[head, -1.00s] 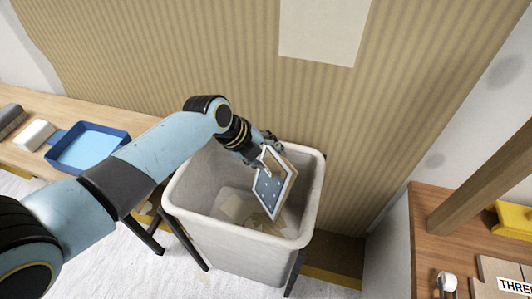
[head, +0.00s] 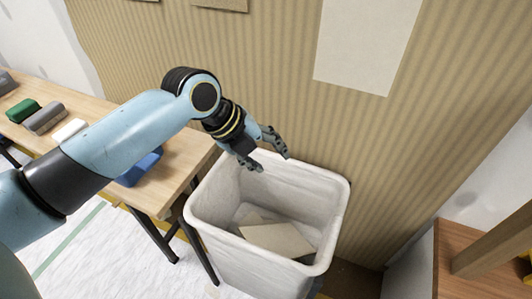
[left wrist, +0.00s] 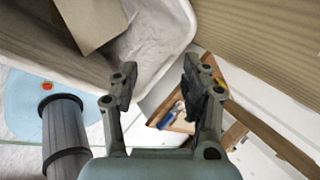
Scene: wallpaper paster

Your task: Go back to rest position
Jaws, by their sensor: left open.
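My left gripper (head: 270,158) is open and empty, just above the far rim of the white bin (head: 338,215) in the head view. In the left wrist view its two fingers (left wrist: 160,88) stand apart with nothing between them. A flat tan panel (head: 277,239) lies inside the bin, with other pale pieces (head: 250,216) beside it. A panel (left wrist: 90,20) in the bin also shows at the upper left of the left wrist view. My right gripper is not in view.
A wooden table (head: 180,165) at the left holds a blue tray (head: 140,168), mostly hidden by my left arm, and several small blocks. The striped wall (head: 270,60) with a pale sheet (head: 368,40) rises behind the bin. A wooden bench (head: 455,260) stands at the right.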

